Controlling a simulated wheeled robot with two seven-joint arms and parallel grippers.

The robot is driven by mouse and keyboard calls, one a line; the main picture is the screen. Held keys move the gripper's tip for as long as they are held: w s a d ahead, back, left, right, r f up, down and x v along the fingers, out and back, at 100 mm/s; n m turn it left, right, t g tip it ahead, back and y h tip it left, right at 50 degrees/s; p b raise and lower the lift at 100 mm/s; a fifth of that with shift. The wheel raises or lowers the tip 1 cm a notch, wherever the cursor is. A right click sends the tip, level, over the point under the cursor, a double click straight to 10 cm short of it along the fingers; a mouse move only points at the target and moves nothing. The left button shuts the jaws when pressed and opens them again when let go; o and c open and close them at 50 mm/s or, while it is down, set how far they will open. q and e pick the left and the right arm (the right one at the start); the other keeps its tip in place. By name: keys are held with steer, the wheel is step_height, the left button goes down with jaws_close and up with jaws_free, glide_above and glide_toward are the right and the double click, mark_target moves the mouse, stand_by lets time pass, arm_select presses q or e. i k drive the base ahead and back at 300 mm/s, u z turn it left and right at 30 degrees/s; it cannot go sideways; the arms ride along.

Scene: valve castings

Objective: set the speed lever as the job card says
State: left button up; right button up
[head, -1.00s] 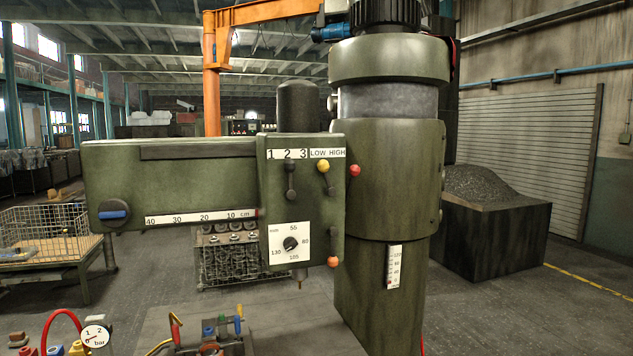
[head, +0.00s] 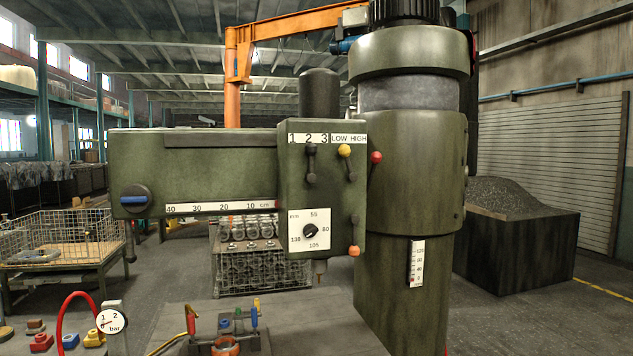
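A green drilling machine head (head: 325,200) carries the controls. A black-knobbed lever (head: 311,151) stands upright under the 1 2 3 plate (head: 308,139), its knob below the 2. A yellow-knobbed lever (head: 345,151) sits under the LOW HIGH plate (head: 349,139), tilted left with its knob under LOW. A red knob (head: 376,157) sticks out at the head's right side. An orange-knobbed lever (head: 354,251) hangs at the lower right, beside a white dial plate (head: 310,230) with a black pointer knob. I see no readable job card. Neither gripper is in view.
A bench (head: 310,318) in front holds clamps and a vice-like fixture. A pressure gauge (head: 112,321) and red hose are at the lower left. Wire crates (head: 262,268) stand behind. A dark bin of chips (head: 515,240) is at the right, with open floor around it.

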mark_target(311, 149)
steer(key=u, duration=0.25)
steer(key=i, duration=1.05)
steer(key=u, duration=0.2)
